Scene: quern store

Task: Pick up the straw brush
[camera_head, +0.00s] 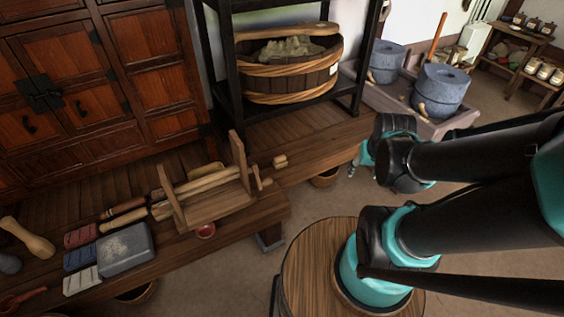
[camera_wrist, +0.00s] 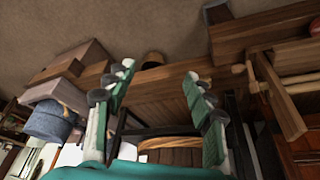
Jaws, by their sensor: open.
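I cannot surely pick out the straw brush. A pale, straw-coloured stick-like piece (camera_head: 124,219) lies on the low wooden bench (camera_head: 225,216), beside a red-brown handled tool, and may be it; it is too small to be sure. My gripper (camera_head: 362,160) is out over the floor to the right of the bench, well apart from that piece and partly hidden behind my arm. In the wrist view my gripper (camera_wrist: 158,85) has its teal fingers spread wide with nothing between them. I cannot make out the brush in the wrist view.
A wooden frame with rollers (camera_head: 215,195) stands on the bench, near a grey stone block (camera_head: 125,249), coloured blocks and a small red bowl (camera_head: 205,231). A black rack holds a wooden tub (camera_head: 290,75). Stone querns (camera_head: 441,88) stand behind my arm. Floor shows between.

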